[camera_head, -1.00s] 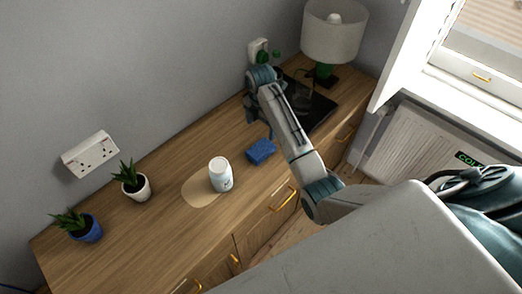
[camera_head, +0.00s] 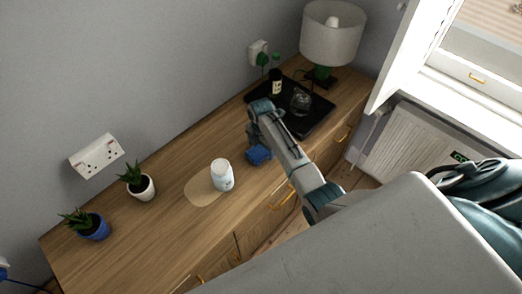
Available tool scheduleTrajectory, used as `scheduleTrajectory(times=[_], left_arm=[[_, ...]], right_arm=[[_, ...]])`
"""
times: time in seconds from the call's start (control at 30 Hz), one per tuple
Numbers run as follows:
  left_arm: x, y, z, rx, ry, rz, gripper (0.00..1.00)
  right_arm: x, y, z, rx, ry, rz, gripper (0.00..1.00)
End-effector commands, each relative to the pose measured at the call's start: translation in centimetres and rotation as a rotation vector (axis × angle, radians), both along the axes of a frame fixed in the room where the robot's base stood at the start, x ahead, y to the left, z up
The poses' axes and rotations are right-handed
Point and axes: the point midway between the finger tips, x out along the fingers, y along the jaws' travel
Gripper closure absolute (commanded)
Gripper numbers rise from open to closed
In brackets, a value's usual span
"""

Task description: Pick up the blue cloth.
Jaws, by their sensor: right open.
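The blue cloth (camera_head: 260,155) is a small folded-looking blue piece on the wooden cabinet top, right of the white jar. My right gripper (camera_head: 254,141) points down at the cloth's upper edge, and its jaws are open. The wrist and forearm hide part of the area around the cloth. I cannot tell whether the fingers touch the cloth. My left gripper is not in view.
A white jar (camera_head: 222,175) stands by a pale spill-like patch (camera_head: 199,193). Two potted plants (camera_head: 140,186) (camera_head: 92,228) are at left. A black tray (camera_head: 317,118) holds a dark bottle (camera_head: 275,82) and a glass item (camera_head: 300,101). A lamp (camera_head: 331,38) stands behind.

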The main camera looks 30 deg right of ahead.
Motion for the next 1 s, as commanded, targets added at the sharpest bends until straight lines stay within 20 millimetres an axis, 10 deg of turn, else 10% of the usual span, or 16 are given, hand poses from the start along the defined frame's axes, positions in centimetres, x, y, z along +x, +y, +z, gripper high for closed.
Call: scheduleTrajectory(times=[0.07, 0.3, 1.0], left_arm=[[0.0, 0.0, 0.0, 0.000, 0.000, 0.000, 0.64], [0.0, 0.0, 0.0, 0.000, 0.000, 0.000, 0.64], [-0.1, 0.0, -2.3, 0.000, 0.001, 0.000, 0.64]], right_arm=[[0.0, 0.0, 0.0, 0.000, 0.000, 0.000, 0.15], [0.0, 0.0, 0.0, 0.000, 0.000, 0.000, 0.62], [-0.2, 0.3, 3.3, 0.001, -0.003, 0.001, 0.63]])
